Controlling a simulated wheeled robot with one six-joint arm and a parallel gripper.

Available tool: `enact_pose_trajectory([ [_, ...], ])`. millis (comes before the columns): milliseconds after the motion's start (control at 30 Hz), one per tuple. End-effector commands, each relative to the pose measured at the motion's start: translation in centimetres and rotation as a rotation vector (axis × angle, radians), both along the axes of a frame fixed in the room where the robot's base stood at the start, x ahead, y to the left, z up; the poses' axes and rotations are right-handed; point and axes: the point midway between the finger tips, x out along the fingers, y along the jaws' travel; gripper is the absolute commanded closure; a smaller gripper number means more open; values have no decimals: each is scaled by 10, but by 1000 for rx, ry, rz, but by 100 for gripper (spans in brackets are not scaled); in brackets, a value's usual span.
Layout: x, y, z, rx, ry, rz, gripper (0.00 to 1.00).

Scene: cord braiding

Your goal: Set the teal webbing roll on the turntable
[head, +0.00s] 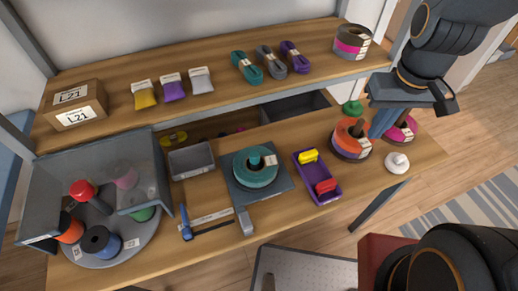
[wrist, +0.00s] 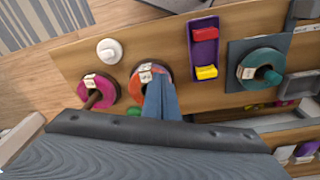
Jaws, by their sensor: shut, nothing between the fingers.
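The teal webbing roll (head: 256,179) lies flat on a grey square plate near the middle of the lower bench, with a teal knob in its centre and a pale label. It also shows at the right of the wrist view (wrist: 249,72). The round grey turntable (head: 150,232) is at the left end of the bench, partly under a grey hood and carrying several spools. My gripper (head: 378,128) is shut and empty, at the right of the bench, over or beside the orange roll, well away from the teal roll. Its blue fingers show in the wrist view (wrist: 160,100).
An orange roll (head: 350,147), a magenta roll (head: 412,129) and a white knob (head: 397,163) are at the right end. A purple tray (head: 320,180) holds yellow and red pieces. A grey bin (head: 192,160) and blue-handled tool (head: 185,225) lie left of the teal roll. A shelf runs above.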

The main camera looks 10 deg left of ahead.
Motion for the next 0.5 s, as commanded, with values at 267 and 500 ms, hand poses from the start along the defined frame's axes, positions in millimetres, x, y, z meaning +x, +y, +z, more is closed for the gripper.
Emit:
enact_pose_trajectory([
  [267, 31, 68, -13, -66, 30, 813, 100],
  [500, 45, 137, -24, -114, 46, 1585, 100],
])
